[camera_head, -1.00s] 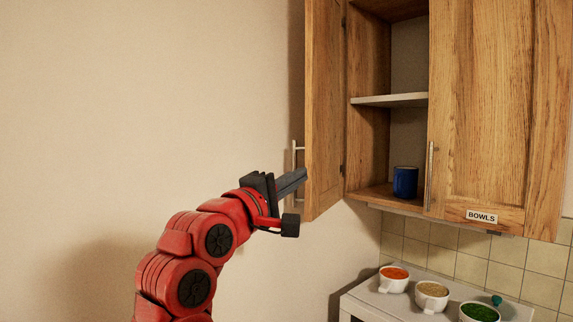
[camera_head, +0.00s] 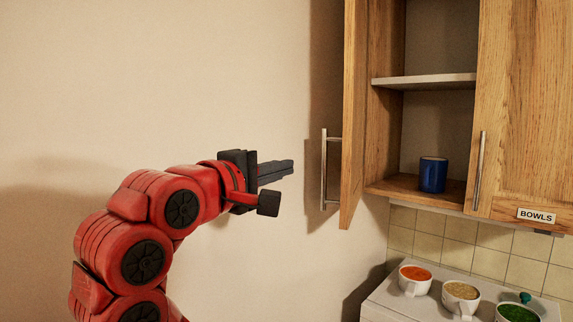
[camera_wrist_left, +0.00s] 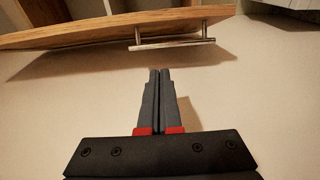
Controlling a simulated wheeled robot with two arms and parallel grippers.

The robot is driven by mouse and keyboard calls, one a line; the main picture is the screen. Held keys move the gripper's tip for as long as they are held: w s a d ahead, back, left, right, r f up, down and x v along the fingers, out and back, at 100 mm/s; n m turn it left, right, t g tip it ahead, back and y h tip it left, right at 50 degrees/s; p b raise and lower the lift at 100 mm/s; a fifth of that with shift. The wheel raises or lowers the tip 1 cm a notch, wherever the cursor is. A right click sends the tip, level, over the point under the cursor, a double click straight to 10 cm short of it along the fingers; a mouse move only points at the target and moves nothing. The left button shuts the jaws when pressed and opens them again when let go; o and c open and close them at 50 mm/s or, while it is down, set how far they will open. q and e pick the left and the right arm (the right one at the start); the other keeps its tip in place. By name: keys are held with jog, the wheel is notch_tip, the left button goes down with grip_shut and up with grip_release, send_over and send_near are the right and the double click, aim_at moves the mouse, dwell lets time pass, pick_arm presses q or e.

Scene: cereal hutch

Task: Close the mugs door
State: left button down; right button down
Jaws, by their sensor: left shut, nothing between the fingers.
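The open wooden cabinet door (camera_head: 354,110) stands swung out at the left side of the cabinet, seen nearly edge-on, with a metal bar handle (camera_head: 324,170) on its outer face. No label shows on this door. My left gripper (camera_head: 291,167) is shut and empty, to the left of the handle and apart from it. In the left wrist view the door (camera_wrist_left: 80,32) crosses the top with its handle (camera_wrist_left: 175,43), beyond the closed fingertips (camera_wrist_left: 160,72). A blue mug (camera_head: 433,175) stands on the cabinet's bottom shelf behind the opening. My right gripper is not in view.
The closed door labelled BOWLS (camera_head: 520,120) is on the right with its own handle (camera_head: 478,172). Below, several white cups with coloured contents (camera_head: 414,280) stand on a white surface (camera_head: 385,300).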

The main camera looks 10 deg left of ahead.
pick_arm(q)
jog(key=w+d+p, duration=0.2)
jog(key=w+d, duration=0.4)
jog(key=d, duration=0.1)
jog(key=shift+w+d, duration=0.35)
jog(key=shift+d, duration=0.05)
jog(key=shift+d, duration=0.1)
